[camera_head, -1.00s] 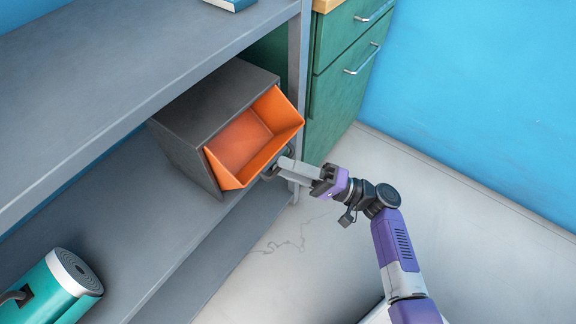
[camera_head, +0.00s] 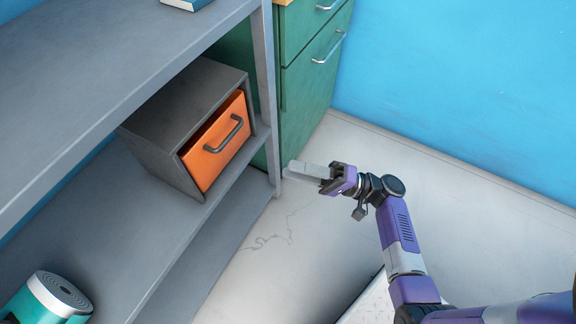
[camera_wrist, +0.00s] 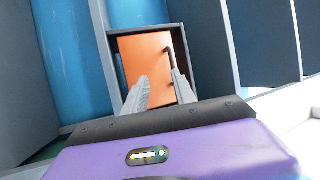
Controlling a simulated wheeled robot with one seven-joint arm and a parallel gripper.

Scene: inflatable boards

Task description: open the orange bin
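The orange bin (camera_head: 217,143) is set in a grey box on the shelf. Its orange front stands nearly flush in the box opening, with a thin dark gap along its upper edge, and its inside is hidden. A dark handle (camera_head: 226,134) is on the front. In the wrist view the orange front (camera_wrist: 146,60) lies ahead of the fingers, with the handle (camera_wrist: 169,62) on its right side. My gripper (camera_head: 292,171) is to the right of the bin, apart from the handle. In the wrist view its two fingers (camera_wrist: 160,76) are spread and empty.
The grey shelf (camera_head: 150,215) holds the box and a teal cylinder (camera_head: 48,300) at lower left. A shelf post (camera_head: 266,90) and a green drawer cabinet (camera_head: 310,85) stand right of the box. The floor (camera_head: 350,220) is clear around my gripper.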

